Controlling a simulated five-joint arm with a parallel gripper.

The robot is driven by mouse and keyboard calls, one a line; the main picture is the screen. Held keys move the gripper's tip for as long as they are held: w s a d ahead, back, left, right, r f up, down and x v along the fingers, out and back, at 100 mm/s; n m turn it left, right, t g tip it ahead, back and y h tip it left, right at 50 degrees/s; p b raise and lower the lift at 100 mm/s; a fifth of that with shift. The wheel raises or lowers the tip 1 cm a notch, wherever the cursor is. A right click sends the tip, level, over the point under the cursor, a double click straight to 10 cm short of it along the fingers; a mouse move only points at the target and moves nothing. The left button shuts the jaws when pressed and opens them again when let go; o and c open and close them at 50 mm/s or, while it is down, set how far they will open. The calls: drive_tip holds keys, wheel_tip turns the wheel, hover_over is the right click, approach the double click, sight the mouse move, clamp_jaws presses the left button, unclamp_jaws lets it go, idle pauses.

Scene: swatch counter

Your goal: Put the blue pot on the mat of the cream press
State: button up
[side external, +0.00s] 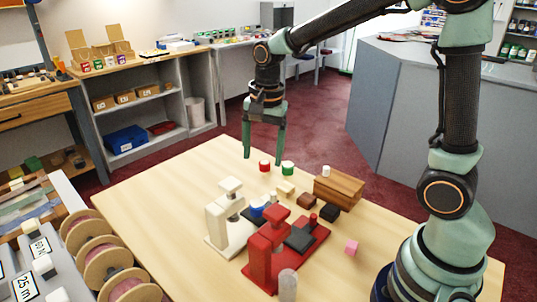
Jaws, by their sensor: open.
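The blue pot (257,210) is at the cream press (222,219). It appears to stand on or right at the dark mat (249,216) of that press; the picture is too small to tell exactly, and the red press (270,251) partly covers this area. My gripper (263,154) points down with its two green fingers apart and nothing between them. It hangs toward the far side of the table, beyond the blue pot and clear of it.
A red pot (265,166) and a green pot (288,168) stand near my gripper. A grey cylinder (288,284) stands in front. The table's (160,196) left part is clear.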

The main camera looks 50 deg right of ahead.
drive_tip(key=s+d+r+n+t, duration=0.1)
drive_tip(key=s+r+n+t, duration=0.3)
drive_tip(key=s+n, duration=0.6)
wheel_tip(320, 180, up, 2)
drive_tip(key=n, duration=0.3)
drive_tip(key=shift+s+r+t, duration=0.15)
drive_tip(key=shift+s+t, duration=0.15)
